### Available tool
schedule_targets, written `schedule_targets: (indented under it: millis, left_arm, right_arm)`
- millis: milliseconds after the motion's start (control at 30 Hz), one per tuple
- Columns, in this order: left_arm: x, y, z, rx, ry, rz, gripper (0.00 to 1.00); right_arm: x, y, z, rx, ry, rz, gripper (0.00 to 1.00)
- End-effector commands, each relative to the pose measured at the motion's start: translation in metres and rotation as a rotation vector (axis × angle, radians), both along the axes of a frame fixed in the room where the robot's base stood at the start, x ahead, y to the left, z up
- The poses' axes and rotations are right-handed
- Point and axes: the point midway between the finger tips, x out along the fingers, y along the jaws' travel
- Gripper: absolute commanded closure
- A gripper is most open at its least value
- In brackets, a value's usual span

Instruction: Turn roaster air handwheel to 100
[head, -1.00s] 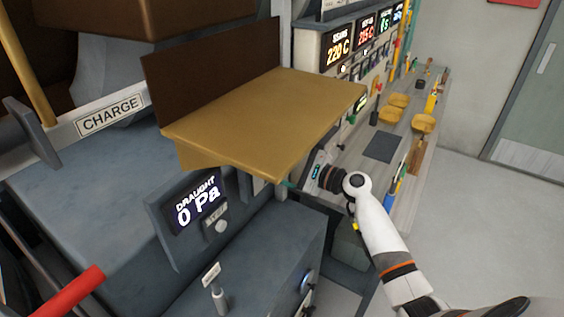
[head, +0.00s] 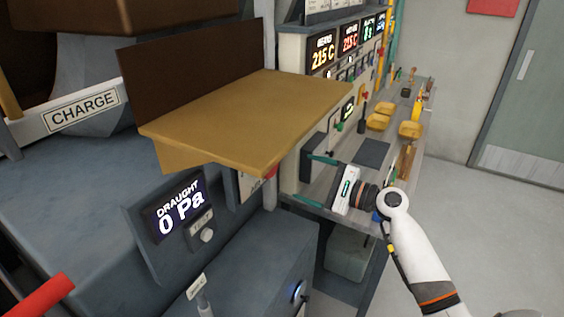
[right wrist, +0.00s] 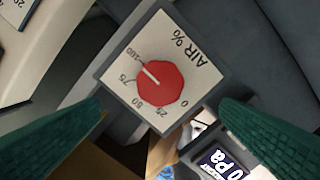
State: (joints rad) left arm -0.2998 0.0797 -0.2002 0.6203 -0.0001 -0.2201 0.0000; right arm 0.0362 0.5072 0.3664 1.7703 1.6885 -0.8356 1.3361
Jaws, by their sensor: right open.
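The roaster air handwheel is a red knob (right wrist: 160,88) on a pale square plate (right wrist: 193,72) marked AIR %, in the right wrist view. Its white pointer line points to the upper left, close to the 100 mark. My right gripper (head: 314,181) is open, its green fingers spread left and right of the plate in the wrist view (right wrist: 160,125). The fingers are apart from the knob, with nothing between them. In the head view a small plate with a bit of red (head: 270,172) shows partly under the tan tray. My left gripper is out of view.
The tan tray (head: 245,115) juts out just above and left of my right gripper. A DRAUGHT display (head: 180,210) reads 0 Pa. A bench with yellow scoops (head: 379,122) and tools lies behind. A red bar (head: 38,296) is at lower left.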

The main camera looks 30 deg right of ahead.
Motion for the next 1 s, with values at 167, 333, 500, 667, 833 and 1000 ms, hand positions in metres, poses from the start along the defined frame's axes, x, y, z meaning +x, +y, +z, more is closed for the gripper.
schedule_targets:
  millis: [167, 333, 500, 667, 833, 1000]
  left_arm:
    - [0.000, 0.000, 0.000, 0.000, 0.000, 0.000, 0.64]
    - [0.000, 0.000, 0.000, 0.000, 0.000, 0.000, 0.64]
    - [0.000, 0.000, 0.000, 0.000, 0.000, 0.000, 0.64]
    - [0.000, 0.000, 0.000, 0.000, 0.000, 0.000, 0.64]
    - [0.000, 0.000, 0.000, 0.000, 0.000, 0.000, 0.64]
    - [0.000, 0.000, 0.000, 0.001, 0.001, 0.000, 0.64]
  right_arm:
    - [0.000, 0.001, -0.001, -0.002, 0.001, 0.001, 0.14]
    - [-0.011, 0.027, -0.030, -0.154, 0.018, 0.050, 0.14]
    - [-0.059, 0.095, -0.109, -0.618, 0.031, 0.243, 0.14]
    - [-0.134, 0.149, -0.179, -1.145, -0.011, 0.537, 0.14]
    - [-0.195, 0.169, -0.208, -1.524, -0.067, 0.793, 0.14]
    - [-0.233, 0.172, -0.214, -1.738, -0.096, 0.964, 0.14]
